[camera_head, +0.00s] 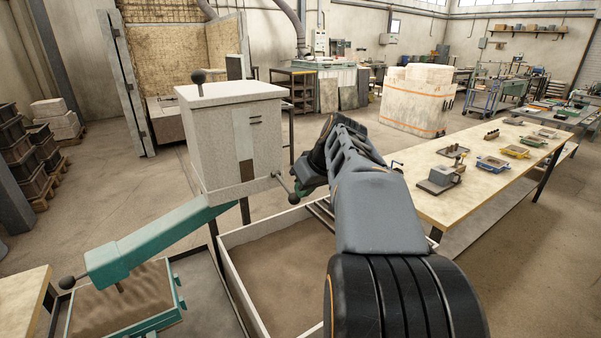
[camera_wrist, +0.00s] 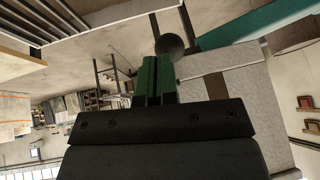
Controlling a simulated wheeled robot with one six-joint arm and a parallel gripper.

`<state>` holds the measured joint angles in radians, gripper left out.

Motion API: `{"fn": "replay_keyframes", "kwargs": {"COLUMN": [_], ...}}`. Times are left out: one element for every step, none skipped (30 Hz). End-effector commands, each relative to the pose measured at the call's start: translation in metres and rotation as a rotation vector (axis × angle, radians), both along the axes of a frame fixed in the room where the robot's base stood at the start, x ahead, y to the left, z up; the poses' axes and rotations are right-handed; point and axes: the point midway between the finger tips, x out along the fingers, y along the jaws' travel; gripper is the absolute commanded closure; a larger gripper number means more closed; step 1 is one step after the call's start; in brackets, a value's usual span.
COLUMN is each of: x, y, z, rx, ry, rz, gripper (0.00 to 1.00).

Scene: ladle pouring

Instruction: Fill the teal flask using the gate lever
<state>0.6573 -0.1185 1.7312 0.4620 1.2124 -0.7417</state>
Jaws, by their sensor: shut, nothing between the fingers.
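The teal flask (camera_head: 178,316), a low open box with brown sand inside, stands at the lower left. A teal chute (camera_head: 150,243) slopes down to it from a grey hopper box (camera_head: 215,135). The gate lever (camera_head: 293,198) sticks out low on the hopper's right side and ends in a dark ball. My gripper (camera_head: 303,187) is shut and empty beside this ball. In the wrist view its green fingers (camera_wrist: 155,62) are together, and the ball (camera_wrist: 170,47) shows just past their tips. I cannot tell whether they touch. The gate itself is hidden.
A pale-walled sand bed (camera_head: 285,265) lies under my arm. A wooden table (camera_head: 480,190) with small trays and tools stands to the right. Another dark ball handle (camera_head: 198,77) tops the hopper, and one (camera_head: 67,283) is beside the flask. Open floor lies behind.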

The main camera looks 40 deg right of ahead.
Motion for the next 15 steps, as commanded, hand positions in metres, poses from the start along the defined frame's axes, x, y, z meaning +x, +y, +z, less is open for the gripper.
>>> {"fn": "replay_keyframes", "kwargs": {"x": [0.000, 0.000, -0.001, -0.001, -0.001, -0.002, -0.002, -0.007, -0.012, -0.016, -0.020, -0.024, -0.027, -0.030, -0.034], "y": [-0.002, -0.004, -0.006, -0.008, -0.010, -0.013, -0.016, -0.016, -0.017, -0.017, -0.018, -0.019, -0.020, -0.020, -0.021], "z": [0.008, 0.013, 0.020, 0.025, 0.031, 0.039, 0.045, 0.044, 0.049, 0.054, 0.059, 0.066, 0.070, 0.075, 0.081], "rx": [0.000, -0.002, -0.002, -0.002, -0.002, -0.002, -0.002, -0.004, -0.005, -0.006, -0.006, -0.005, -0.004, -0.005, -0.005], "ry": [-0.003, -0.003, -0.004, -0.004, -0.005, -0.005, -0.005, -0.008, -0.010, -0.009, -0.009, -0.009, -0.008, -0.009, -0.008], "rz": [-0.002, -0.001, -0.001, 0.001, 0.003, 0.004, 0.005, 0.004, 0.004, 0.005, 0.005, 0.006, 0.007, 0.006, 0.008], "gripper": [1.00, 1.00, 1.00, 1.00, 1.00, 1.00, 1.00, 1.00, 1.00, 1.00, 1.00, 1.00, 1.00, 1.00, 1.00]}}
